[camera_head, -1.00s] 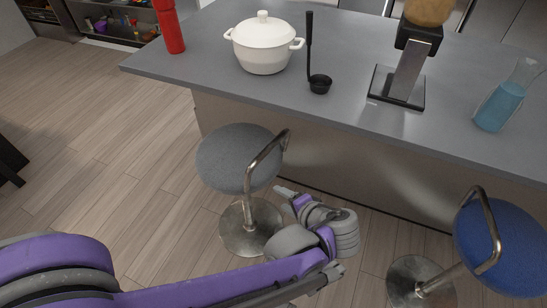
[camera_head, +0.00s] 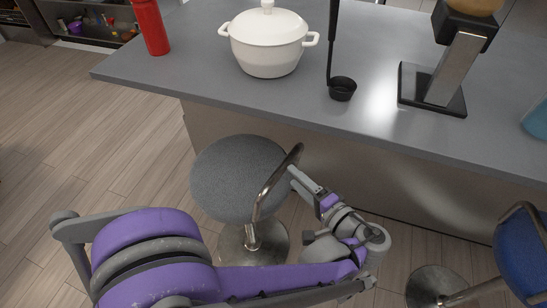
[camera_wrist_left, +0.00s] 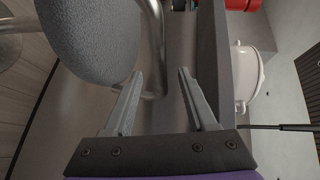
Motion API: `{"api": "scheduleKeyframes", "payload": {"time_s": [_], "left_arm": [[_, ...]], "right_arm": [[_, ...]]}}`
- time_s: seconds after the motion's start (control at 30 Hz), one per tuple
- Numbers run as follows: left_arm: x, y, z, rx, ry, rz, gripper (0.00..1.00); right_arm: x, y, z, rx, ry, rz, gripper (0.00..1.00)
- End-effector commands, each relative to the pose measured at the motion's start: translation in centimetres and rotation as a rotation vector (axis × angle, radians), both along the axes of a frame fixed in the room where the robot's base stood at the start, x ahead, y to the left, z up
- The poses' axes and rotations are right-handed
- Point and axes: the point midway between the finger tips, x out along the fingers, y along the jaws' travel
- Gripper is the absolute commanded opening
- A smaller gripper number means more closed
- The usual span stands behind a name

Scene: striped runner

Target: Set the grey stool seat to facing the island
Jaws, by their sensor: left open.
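The grey stool seat (camera_head: 235,180) stands in front of the island (camera_head: 290,116), on a round chrome base. Its curved metal back bar (camera_head: 266,187) is on the seat's right side, so the seat's open side points left, along the island. My left gripper (camera_head: 293,171) is beside the bar, reaching in from the right. In the left wrist view, its two fingers (camera_wrist_left: 157,72) are open, with the bar (camera_wrist_left: 156,45) showing between them; I cannot tell whether they touch it. The grey seat (camera_wrist_left: 92,35) fills the upper left there. My right gripper is out of view.
A blue stool (camera_head: 523,255) stands at the right. On the island are a white pot (camera_head: 268,45), a black ladle (camera_head: 342,88), a dispenser stand (camera_head: 440,85) and a red bottle (camera_head: 151,27). Wooden floor (camera_head: 90,140) at the left is clear.

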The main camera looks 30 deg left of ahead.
Motion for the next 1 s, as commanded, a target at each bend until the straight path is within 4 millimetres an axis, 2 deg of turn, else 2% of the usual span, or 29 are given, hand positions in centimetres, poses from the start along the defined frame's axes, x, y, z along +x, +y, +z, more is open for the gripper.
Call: {"api": "scheduleKeyframes", "payload": {"time_s": [0.3,0.5,0.9,1.0], "left_arm": [[2.2,5.6,-1.2,0.001,0.000,0.004,0.57],[3.2,7.9,-1.6,0.000,0.000,0.002,0.57],[3.5,8.6,-1.7,-0.001,0.000,-0.001,0.57],[3.5,8.6,-1.7,-0.001,0.000,-0.001,0.41]], "right_arm": [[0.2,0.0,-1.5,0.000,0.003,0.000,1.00],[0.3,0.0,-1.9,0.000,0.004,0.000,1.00],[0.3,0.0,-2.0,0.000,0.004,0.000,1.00],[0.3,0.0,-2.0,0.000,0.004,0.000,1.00]]}}
